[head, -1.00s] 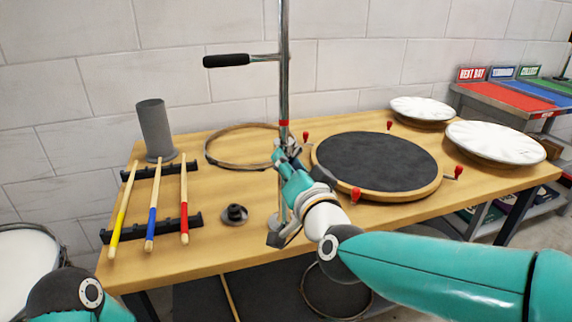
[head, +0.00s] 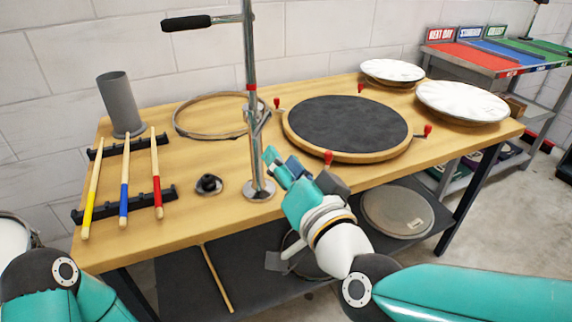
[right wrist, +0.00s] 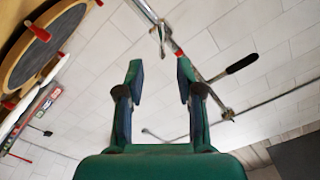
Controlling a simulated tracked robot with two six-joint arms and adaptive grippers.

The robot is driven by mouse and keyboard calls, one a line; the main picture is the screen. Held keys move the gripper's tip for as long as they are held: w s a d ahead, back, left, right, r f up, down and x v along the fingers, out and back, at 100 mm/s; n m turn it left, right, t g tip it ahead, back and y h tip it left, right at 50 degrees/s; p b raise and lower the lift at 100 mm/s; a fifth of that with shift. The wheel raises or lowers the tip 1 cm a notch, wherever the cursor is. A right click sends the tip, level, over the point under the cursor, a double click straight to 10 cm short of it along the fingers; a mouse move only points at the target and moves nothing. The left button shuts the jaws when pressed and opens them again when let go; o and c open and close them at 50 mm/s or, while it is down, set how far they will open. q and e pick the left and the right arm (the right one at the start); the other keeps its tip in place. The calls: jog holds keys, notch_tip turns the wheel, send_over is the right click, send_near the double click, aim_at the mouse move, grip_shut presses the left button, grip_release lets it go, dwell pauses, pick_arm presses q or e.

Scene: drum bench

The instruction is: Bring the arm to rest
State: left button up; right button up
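My right gripper (head: 282,164) is teal and sits at the front edge of the bench, just right of the chrome post (head: 250,70). In the right wrist view its two fingers (right wrist: 159,75) stand well apart with nothing between them. The post, with its black side handle (head: 186,23) and red band, shows beyond the fingertips there. My right arm reaches in from the lower right. Of my left arm only a teal and dark joint shows at the lower left; its gripper is out of the picture.
The wooden bench (head: 215,220) holds a round black-topped drum (head: 350,123) with red knobs, a wooden hoop (head: 180,128), a grey cylinder (head: 121,105), several sticks on dark racks (head: 165,193) and two white drumheads (head: 462,101). A lower shelf holds a pale disc (head: 397,212).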

jog(key=shift+s, duration=0.25)
jog(key=shift+d, duration=0.15)
